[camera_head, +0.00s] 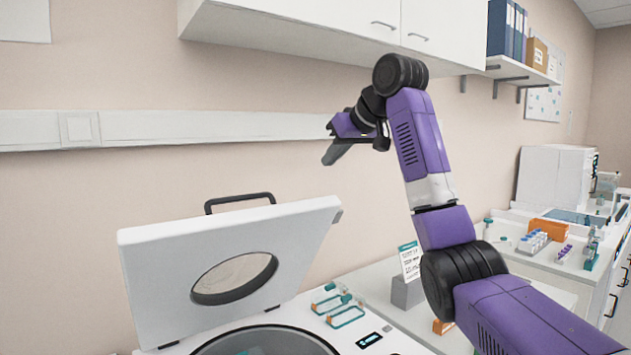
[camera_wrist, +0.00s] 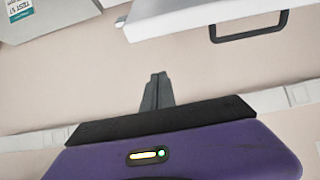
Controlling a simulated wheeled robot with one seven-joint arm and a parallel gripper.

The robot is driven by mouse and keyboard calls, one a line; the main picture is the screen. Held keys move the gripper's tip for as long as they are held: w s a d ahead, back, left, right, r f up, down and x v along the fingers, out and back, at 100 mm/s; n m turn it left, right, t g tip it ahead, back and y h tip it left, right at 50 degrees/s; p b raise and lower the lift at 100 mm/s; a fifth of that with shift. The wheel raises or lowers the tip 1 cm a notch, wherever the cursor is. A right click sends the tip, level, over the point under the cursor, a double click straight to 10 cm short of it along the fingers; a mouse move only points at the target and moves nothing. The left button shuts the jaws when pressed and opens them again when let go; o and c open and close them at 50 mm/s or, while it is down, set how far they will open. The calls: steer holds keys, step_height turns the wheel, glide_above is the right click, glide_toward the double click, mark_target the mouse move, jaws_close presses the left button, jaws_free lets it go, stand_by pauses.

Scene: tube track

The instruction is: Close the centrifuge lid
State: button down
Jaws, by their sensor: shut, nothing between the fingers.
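The centrifuge (camera_head: 355,336) stands at the lower left, with its round bowl partly in view at the bottom edge. Its white lid (camera_head: 165,285) is raised, tilted up and back, with an oval window (camera_head: 234,278) and a dark handle (camera_head: 240,199) on its top edge. My gripper (camera_head: 329,160) is shut and empty, above and to the right of the lid's upper right corner, apart from it. In the wrist view my shut fingers (camera_wrist: 157,78) point toward the lid's edge (camera_wrist: 180,22), and the handle (camera_wrist: 250,37) shows at upper right.
White wall cabinets (camera_head: 310,20) hang above my arm. A white rail (camera_head: 160,129) runs along the wall. A sign on a grey stand (camera_head: 407,290) is right of the centrifuge. A bench on the right holds a tube rack (camera_head: 533,242) and a white machine (camera_head: 552,180).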

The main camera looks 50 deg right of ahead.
mark_target(321, 197)
steer(key=p+x, duration=0.3)
steer(key=x, duration=0.7)
steer(key=shift+r, duration=0.1)
steer(key=shift+s+a+f+p, duration=0.25)
steer(key=shift+s+f, duration=0.25)
steer(key=shift+s, duration=0.35)
steer(key=shift+s+a+f+p, duration=0.15)
steer(key=shift+s+f, duration=0.15)
steer(key=shift+s, duration=0.1)
steer(key=shift+s+a+f+p, duration=0.15)
steer(key=shift+s+f, duration=0.1)
steer(key=shift+s, duration=0.2)
steer(key=shift+f, duration=0.1)
